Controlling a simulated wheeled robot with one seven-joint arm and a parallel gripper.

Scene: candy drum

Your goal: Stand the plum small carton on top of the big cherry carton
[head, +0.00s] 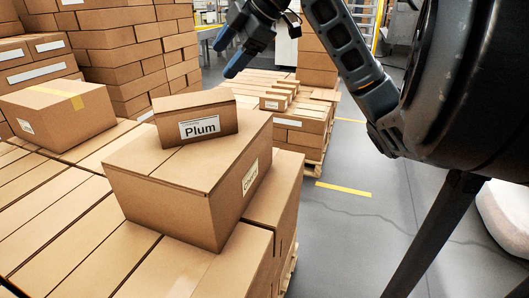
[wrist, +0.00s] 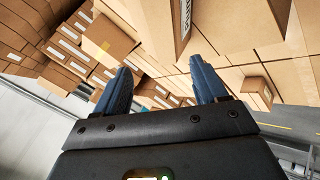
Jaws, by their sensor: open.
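The plum small carton (head: 195,116) is a brown box with a white "Plum" label. It stands upright on top of the big cherry carton (head: 165,185), towards its back edge. The big carton is brown, with a label on its right side that seems to read "Cherry". My gripper (head: 233,54) is open and empty, above and to the right of the plum carton and clear of it. In the wrist view the two blue fingers (wrist: 160,75) are apart with nothing held between them. A carton with a white label shows at the top there; I cannot tell which.
The big carton rests on a layer of cartons (head: 60,225). A taped carton (head: 58,118) sits at the left. Stacked cartons (head: 125,45) stand behind. Another pallet load (head: 300,125) with small cartons on top is beyond. Grey floor (head: 345,215) is open at the right.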

